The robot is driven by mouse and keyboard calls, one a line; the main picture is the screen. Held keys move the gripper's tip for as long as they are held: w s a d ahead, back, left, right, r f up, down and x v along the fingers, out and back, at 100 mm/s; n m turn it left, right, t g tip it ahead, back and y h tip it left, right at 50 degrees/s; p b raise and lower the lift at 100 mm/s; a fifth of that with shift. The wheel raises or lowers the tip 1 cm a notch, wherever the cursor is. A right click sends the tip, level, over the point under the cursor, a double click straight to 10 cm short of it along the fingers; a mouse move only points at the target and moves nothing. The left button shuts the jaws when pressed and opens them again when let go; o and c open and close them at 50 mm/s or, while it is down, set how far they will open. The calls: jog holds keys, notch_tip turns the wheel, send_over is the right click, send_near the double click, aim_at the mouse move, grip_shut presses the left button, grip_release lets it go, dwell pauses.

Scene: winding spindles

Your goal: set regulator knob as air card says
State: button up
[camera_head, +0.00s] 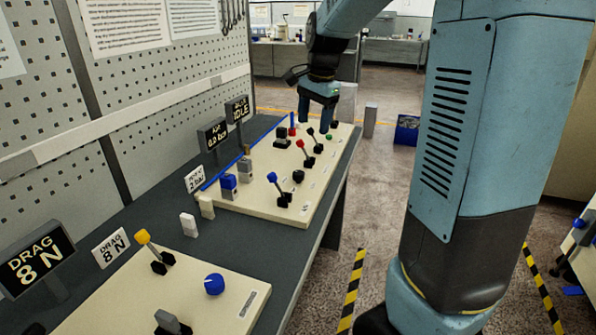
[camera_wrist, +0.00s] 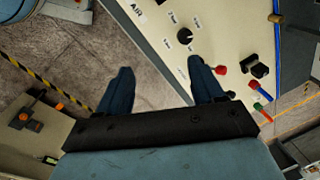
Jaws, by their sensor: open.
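The regulator knob (camera_wrist: 184,37) is a round black knob on the cream board, with small scale labels around it and an "AIR" label beside it in the wrist view. My gripper (camera_wrist: 160,65) is open and empty; its right finger is just below the knob, apart from it in the picture. In the head view my gripper (camera_head: 318,108) points down over the far end of the board, and I cannot make out the knob there. A dark AIR sign (camera_head: 213,133) shows a bar reading. A white card (camera_head: 195,179) nearer has text too small to read surely.
The cream board (camera_head: 262,204) carries several levers and switches, including a blue-tipped lever (camera_head: 272,177) and red-tipped ones near my gripper. A dark IDLE sign (camera_head: 237,110) stands behind. A nearer board has a blue knob (camera_head: 214,284) and a yellow lever (camera_head: 143,237).

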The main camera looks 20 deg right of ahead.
aim_at(299, 172)
jog(key=w+f+m+g, duration=0.2)
jog(key=w+f+m, duration=0.3)
jog(key=w+f, duration=0.45)
jog(key=shift+h, duration=0.4)
jog(key=f, duration=0.4)
jog(key=w+f, duration=0.1)
jog(key=f, duration=0.3)
jog(key=a+f, duration=0.1)
jog(key=f, duration=0.3)
jog(key=shift+w, duration=0.15)
jog(key=shift+c, duration=0.2)
